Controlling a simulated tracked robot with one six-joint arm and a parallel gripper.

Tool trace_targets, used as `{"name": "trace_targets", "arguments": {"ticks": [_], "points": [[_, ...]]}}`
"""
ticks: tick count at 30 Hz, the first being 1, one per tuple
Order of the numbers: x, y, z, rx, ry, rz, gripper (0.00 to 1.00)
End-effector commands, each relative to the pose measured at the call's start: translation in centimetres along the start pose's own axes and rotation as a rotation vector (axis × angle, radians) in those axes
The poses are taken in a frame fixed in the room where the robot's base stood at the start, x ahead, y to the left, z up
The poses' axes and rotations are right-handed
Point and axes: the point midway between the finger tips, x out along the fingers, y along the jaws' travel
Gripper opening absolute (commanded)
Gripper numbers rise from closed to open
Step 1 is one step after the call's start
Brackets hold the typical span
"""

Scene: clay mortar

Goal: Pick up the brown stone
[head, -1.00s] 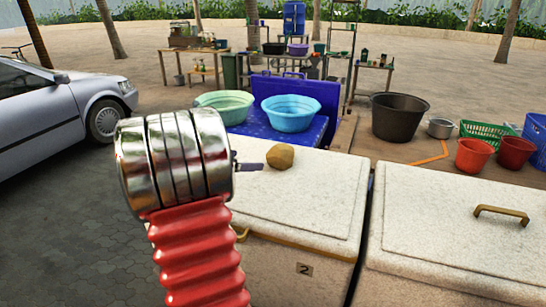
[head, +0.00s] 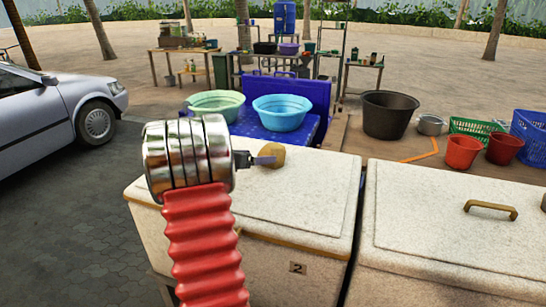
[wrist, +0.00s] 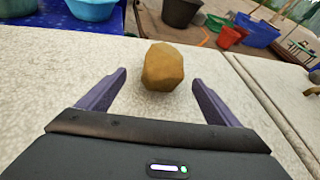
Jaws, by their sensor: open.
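The brown stone (head: 271,157) sits on the white speckled lid of the left chest (head: 290,196), near its back edge. It also shows in the wrist view (wrist: 163,67), straight ahead of my gripper (wrist: 161,80) and about midway between the lines of its two fingers. My gripper is open and empty, with its purple fingers apart on either side. The stone lies just beyond the fingertips and no contact shows. In the head view my gripper (head: 265,160) overlaps the stone's left side, and my arm hides part of the lid.
A second white chest (head: 450,215) with a brass handle stands to the right, across a narrow gap. A green basin (head: 215,104) and a light blue basin (head: 282,112) stand behind the lid on a blue surface. A black tub (head: 389,114) is farther right.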

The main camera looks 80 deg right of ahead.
Motion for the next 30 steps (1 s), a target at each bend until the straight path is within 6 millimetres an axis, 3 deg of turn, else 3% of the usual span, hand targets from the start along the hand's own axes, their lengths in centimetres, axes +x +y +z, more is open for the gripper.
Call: {"name": "trace_targets", "arguments": {"ticks": [7, 22, 30], "points": [[3.5, -0.1, -0.1, 0.001, 0.001, -0.001, 0.85], [4.5, -0.1, 0.0, 0.001, 0.001, 0.000, 0.85], [7.7, -0.7, -0.1, 0.001, 0.002, -0.002, 0.85]]}}
